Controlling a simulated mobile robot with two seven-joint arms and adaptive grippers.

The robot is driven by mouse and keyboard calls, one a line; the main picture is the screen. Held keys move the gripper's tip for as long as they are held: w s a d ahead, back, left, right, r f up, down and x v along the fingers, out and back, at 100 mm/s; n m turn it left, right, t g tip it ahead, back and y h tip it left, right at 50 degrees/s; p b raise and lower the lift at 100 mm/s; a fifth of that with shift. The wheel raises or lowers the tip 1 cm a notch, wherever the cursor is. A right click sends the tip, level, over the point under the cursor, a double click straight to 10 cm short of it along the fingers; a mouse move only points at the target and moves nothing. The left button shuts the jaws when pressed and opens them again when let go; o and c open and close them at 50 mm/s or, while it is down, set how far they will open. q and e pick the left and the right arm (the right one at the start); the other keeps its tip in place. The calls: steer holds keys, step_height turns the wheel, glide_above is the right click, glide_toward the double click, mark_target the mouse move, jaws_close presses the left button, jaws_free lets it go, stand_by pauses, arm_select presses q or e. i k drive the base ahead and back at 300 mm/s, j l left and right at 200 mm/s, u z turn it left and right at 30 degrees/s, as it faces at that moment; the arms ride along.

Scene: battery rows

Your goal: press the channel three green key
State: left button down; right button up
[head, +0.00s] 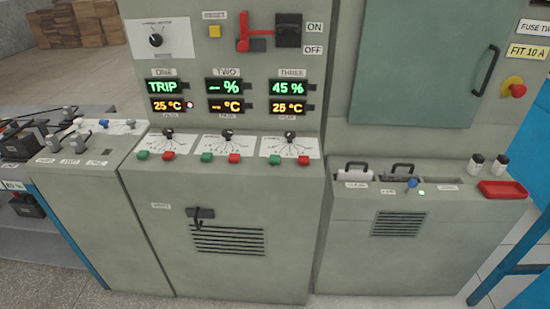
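The channel three green key (275,161) is a small green button on the sloped ledge of the grey cabinet, at the left edge of the white dial plate under the THREE column. The channel three red key (304,160) sits to its right, with a black dial knob (290,135) above. The THREE display (289,88) reads 45 % in green; the display below it (289,107) reads 25 °C in orange. Neither of my grippers shows in the head view.
Channel one's green key (142,155) and channel two's green key (207,157) lie left on the same ledge, each beside a red key. A red lever (243,44) is above. A lower ledge at right holds black handles and a red tray (502,190).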

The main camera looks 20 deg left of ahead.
mark_target(274, 159)
steer(key=i+l+u, duration=0.15)
steer(key=u, duration=0.3)
steer(key=i+l+u, duration=0.2)
steer(key=u, duration=0.25)
steer(key=i+l, duration=0.2)
steer(key=l, duration=0.15)
steer(key=i+l+u, duration=0.2)
steer(key=i+l, duration=0.2)
steer(key=l, duration=0.25)
steer(key=i+l, duration=0.2)
steer(key=l, duration=0.15)
